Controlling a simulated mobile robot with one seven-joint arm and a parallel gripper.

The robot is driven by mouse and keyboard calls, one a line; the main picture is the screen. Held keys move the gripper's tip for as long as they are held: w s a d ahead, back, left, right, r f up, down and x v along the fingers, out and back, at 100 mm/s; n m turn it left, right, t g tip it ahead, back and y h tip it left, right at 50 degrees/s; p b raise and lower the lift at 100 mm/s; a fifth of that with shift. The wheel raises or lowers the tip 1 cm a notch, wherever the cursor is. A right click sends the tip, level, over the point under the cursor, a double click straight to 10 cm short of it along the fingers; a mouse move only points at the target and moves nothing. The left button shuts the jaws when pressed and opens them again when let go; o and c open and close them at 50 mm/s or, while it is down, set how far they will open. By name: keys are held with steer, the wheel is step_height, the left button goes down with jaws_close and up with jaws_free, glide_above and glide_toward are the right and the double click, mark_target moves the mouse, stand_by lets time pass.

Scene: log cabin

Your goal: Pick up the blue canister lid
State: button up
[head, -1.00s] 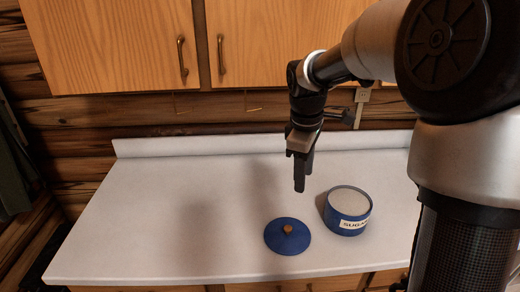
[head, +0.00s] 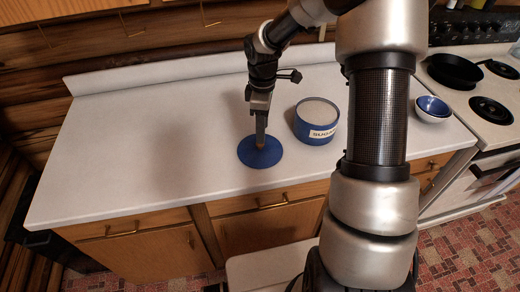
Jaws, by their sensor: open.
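The white counter (head: 130,140) is clear to the left. To the right are a blue and white bowl (head: 432,108) and a stove with a black pan (head: 454,70). Wooden drawers (head: 265,200) lie below the counter's front edge. A low backsplash (head: 150,74) runs behind.

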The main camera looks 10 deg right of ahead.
mark_target(260, 147)
steer(key=shift+w+a+f, duration=0.1)
steer(key=shift+a+f, duration=0.05)
steer(key=shift+f, duration=1.2)
steer(key=shift+a+f, duration=0.15)
steer(key=shift+f, duration=1.2)
jaws_close()
